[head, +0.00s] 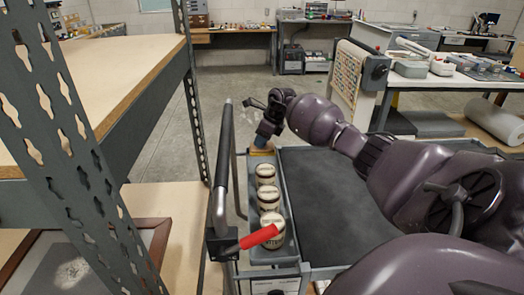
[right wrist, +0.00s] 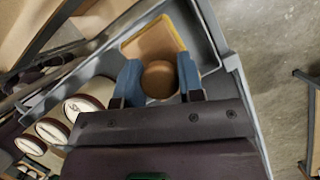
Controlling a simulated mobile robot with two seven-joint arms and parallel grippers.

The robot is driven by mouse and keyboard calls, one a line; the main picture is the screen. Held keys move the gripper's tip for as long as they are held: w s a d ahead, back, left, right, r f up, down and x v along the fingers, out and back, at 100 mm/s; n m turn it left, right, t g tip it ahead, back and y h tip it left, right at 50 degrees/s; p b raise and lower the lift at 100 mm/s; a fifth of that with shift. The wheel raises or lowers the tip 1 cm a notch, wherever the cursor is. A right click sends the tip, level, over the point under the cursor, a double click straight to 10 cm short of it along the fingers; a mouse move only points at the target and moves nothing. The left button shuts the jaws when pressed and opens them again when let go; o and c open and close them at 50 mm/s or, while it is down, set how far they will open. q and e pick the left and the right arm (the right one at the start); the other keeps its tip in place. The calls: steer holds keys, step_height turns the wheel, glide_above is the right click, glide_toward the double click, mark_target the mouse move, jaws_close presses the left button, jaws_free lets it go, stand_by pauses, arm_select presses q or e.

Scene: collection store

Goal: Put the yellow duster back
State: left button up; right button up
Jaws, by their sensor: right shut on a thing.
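My right gripper (head: 262,142) reaches over the far end of the cart's narrow side tray (head: 285,205). In the right wrist view its two blue fingertips (right wrist: 159,80) are shut on the round brown knob of the yellow duster (right wrist: 152,42). The duster has a brown block with a yellow edge and sits within the tray's end walls. I cannot tell whether it rests on the tray floor. In the head view the duster (head: 262,151) shows only as a small tan patch below the fingers. My left gripper is not in view.
Three round tins (head: 269,200) stand in a row in the same tray, nearer to me. A dark mat (head: 335,200) covers the cart top beside it. A red grip (head: 259,237) and a cart handle (head: 222,160) are at the left, next to a metal shelf rack (head: 75,130).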

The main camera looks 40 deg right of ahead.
mark_target(262, 151)
step_height(262, 151, down, 4)
steer(key=shift+f, duration=0.35)
steer(key=shift+f+b, duration=0.1)
steer(key=shift+b, duration=0.2)
steer(key=o, duration=0.5)
steer(key=shift+f, duration=0.1)
steer(key=shift+c, duration=0.2)
steer(key=o, duration=0.4)
steer(key=shift+o, duration=0.2)
